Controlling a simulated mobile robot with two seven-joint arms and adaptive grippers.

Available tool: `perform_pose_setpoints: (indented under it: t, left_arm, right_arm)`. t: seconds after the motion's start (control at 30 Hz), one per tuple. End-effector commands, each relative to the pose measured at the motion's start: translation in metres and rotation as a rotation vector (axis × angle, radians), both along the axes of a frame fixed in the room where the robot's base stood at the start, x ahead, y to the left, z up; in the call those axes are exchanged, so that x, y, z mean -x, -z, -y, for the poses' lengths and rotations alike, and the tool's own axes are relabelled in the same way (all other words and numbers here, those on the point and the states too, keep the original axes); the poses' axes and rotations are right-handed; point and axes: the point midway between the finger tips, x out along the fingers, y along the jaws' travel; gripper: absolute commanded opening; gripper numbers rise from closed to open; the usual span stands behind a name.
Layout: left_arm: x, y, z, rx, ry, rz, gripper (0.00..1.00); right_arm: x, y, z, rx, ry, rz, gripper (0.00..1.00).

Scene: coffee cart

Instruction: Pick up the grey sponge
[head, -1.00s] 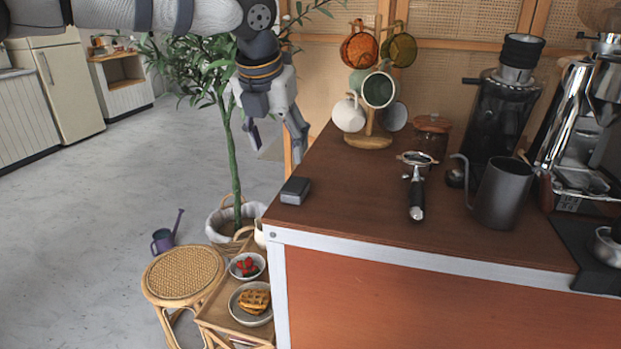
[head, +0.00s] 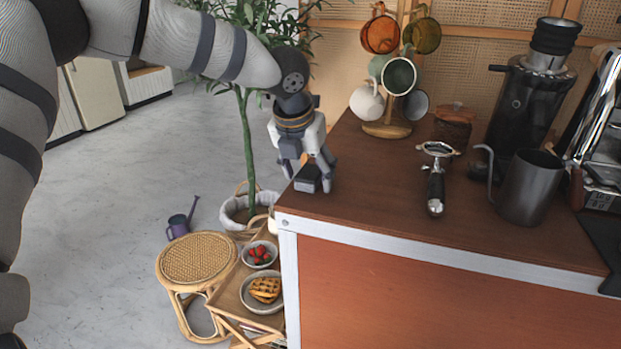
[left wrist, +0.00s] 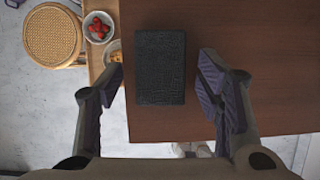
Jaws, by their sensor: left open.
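The grey sponge (head: 309,178) is a small dark block on the left front corner of the wooden counter. It also shows in the left wrist view (left wrist: 160,68), lying between the two fingers with a gap on each side. My left gripper (head: 308,188) is open, pointing down over the sponge, one finger on either side. In the left wrist view its fingertips (left wrist: 160,72) appear apart from the sponge. The gripper partly hides the sponge in the head view. My right gripper is not in view.
A portafilter (head: 436,180), a dark kettle (head: 527,187) and a mug tree (head: 387,129) stand to the right on the counter (head: 370,200). A stool (head: 197,259) and a low table with a waffle plate (head: 264,292) stand below the counter's left edge.

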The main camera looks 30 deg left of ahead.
Motion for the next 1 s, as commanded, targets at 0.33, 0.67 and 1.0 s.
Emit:
perform_pose_setpoints:
  t: [0.33, 0.67, 1.0]
  left_arm:
    - [0.000, -0.001, 0.000, 0.000, 0.000, 0.001, 0.13]
    - [0.000, -0.013, 0.001, 0.002, 0.000, 0.003, 0.12]
    - [0.036, -0.104, 0.041, -0.001, 0.003, 0.017, 0.12]
  right_arm:
    - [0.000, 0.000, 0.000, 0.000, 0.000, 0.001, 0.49]
    - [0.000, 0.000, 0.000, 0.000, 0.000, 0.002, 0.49]
    - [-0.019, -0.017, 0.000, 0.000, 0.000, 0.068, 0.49]
